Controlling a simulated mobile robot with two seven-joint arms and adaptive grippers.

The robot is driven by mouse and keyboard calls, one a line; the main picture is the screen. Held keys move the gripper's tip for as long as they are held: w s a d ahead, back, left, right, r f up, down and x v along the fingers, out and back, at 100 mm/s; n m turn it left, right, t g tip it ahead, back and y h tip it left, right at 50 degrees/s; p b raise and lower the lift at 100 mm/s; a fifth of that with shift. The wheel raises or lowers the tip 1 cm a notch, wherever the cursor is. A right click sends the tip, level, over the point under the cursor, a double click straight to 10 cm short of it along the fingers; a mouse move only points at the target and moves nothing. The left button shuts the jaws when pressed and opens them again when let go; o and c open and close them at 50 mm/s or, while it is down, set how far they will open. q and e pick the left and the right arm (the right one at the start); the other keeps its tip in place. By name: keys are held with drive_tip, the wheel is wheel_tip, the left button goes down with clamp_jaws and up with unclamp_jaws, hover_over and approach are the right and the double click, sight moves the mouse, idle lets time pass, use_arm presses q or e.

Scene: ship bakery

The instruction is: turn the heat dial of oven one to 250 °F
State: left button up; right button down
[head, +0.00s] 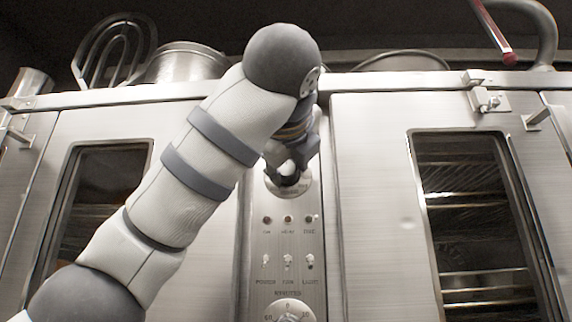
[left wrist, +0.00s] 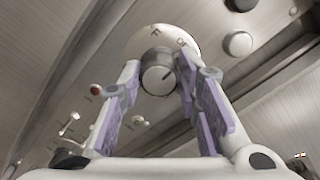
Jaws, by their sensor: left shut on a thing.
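The heat dial is a round metal knob (left wrist: 157,74) on a pale round plate (left wrist: 185,38) marked °F, seen in the left wrist view. A dark pointer line shows on the knob's face. Its reading cannot be made out. In the head view, the dial's plate (head: 301,188) shows at the top of the control panel, mostly hidden behind my gripper. My left gripper (head: 287,168) reaches the dial from above, and its purple-padded fingers (left wrist: 160,86) are shut on the knob, one on each side. My right gripper is not in view.
The steel control panel (head: 262,245) stands between two oven doors with dark windows (head: 465,200). Below the dial are red lamps (head: 288,219), toggle switches (head: 288,260) and a minutes dial (head: 293,309). A latch (head: 488,101) juts from the right door. Pans (head: 185,65) stand on top.

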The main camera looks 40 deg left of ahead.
use_arm(q)
drive_tip(key=shift+m, duration=0.4)
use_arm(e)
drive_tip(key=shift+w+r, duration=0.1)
use_arm(q)
drive_tip(key=shift+r+m+t+p, duration=0.1)
drive_tip(key=shift+m+t+p, duration=0.3)
drive_tip(key=shift+m+p, duration=4.5)
use_arm(e)
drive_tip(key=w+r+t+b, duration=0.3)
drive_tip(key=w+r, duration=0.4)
drive_tip(key=shift+b, duration=0.35)
use_arm(q)
drive_tip(key=m, duration=0.3)
drive_tip(key=shift+m, duration=0.4)
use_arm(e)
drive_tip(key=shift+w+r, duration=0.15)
use_arm(q)
drive_tip(key=o, duration=1.1)
drive_tip(key=shift+w, duration=0.1)
drive_tip(key=shift+o, duration=0.2)
